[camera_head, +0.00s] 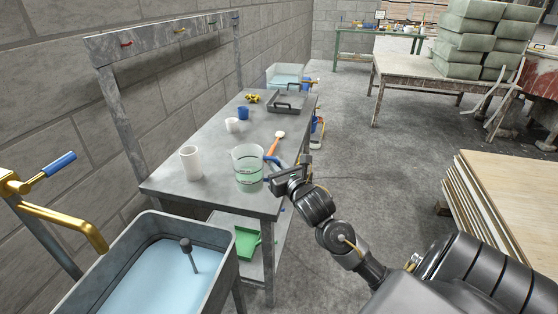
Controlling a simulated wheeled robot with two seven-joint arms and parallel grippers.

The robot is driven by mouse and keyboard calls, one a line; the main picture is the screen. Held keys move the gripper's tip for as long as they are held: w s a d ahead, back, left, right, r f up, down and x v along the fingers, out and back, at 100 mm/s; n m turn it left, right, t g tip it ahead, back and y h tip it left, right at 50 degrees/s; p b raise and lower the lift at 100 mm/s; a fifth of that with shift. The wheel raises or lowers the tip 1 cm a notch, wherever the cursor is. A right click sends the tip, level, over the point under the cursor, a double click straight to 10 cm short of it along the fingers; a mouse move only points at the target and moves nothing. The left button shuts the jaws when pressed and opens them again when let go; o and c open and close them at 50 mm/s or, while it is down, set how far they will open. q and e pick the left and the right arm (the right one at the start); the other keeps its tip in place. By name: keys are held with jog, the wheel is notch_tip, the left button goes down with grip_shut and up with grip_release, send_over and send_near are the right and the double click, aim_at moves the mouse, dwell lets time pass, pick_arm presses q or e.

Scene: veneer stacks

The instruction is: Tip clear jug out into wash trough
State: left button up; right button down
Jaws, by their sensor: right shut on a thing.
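The clear jug (248,169) has pale green liquid in its lower part and measuring marks on its side. It is upright at the near right end of the grey metal bench (205,165); I cannot tell whether its base touches the top. My right gripper (276,178) is at the jug's right side, shut on it, with the grip partly hidden. The grey wash trough (229,270) is at lower left, in front of the bench, and holds light blue water. My left gripper is out of view.
A brass tap (70,222) with a blue lever stands left of the trough. A dark upright plug (188,252) rises from the water. A white cylinder (191,163), blue mug (243,113) and orange-handled tool (275,142) are on the bench. Stacked boards (490,205) lie at right.

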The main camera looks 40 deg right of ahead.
jog(key=s+a+f+n+y, duration=0.1)
jog(key=s+a+n+y, duration=0.1)
jog(key=a, duration=0.5)
jog(key=s+a+f+n+g+y, duration=0.1)
jog(key=s+a+f+n+y, duration=0.1)
jog(key=a+y, duration=0.4)
jog(key=s+a+f+n+y, duration=0.1)
jog(key=s+a+n+y, duration=0.3)
jog(key=s+a, duration=0.2)
jog(key=shift+a+f+g+y, duration=0.3)
jog(key=shift+a+f+g, duration=0.1)
jog(key=shift+a, duration=0.55)
